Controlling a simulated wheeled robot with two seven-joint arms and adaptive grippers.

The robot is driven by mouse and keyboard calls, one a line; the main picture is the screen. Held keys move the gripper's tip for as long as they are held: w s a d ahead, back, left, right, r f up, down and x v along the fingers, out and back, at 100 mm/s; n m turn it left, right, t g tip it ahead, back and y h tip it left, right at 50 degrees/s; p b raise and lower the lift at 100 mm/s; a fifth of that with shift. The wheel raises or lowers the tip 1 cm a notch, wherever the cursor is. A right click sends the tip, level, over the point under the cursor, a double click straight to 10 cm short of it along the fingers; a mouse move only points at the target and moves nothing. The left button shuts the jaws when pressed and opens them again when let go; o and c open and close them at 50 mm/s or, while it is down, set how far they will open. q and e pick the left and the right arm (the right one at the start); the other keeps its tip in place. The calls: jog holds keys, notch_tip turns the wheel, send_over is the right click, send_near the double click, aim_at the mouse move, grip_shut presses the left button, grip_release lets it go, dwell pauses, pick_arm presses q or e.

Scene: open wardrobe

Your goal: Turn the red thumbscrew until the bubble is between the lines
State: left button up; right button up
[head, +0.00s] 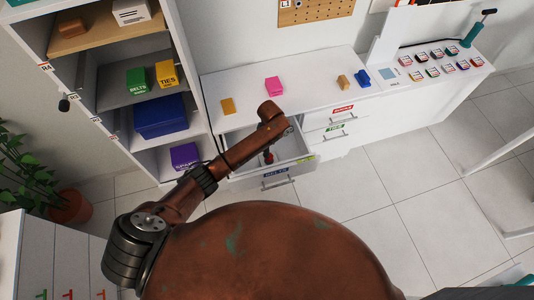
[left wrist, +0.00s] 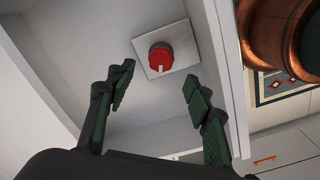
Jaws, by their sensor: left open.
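The red thumbscrew (left wrist: 160,57) shows in the left wrist view as a round knob with a pale mark at its lower edge. It sits on a light square plate (left wrist: 181,37) inside a white drawer. My left gripper (left wrist: 158,84) is open, its two dark green fingers apart on the near side of the knob, not touching it. In the head view a small red spot (head: 269,158) shows in the open drawer (head: 297,147) beneath my left arm. My right gripper is out of view.
A shelf unit with a blue box (head: 160,116) and smaller boxes stands left of the drawer. The white counter (head: 310,83) above holds a pink block (head: 274,86) and other small blocks. A potted plant (head: 68,206) is at the far left. Tiled floor is open at right.

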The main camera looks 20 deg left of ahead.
pick_arm(q)
notch_tip(320, 180, down, 8)
jog(key=shift+r+b, duration=0.1)
jog(key=shift+b, duration=0.65)
jog(key=shift+s, duration=0.1)
jog(key=c, duration=1.2)
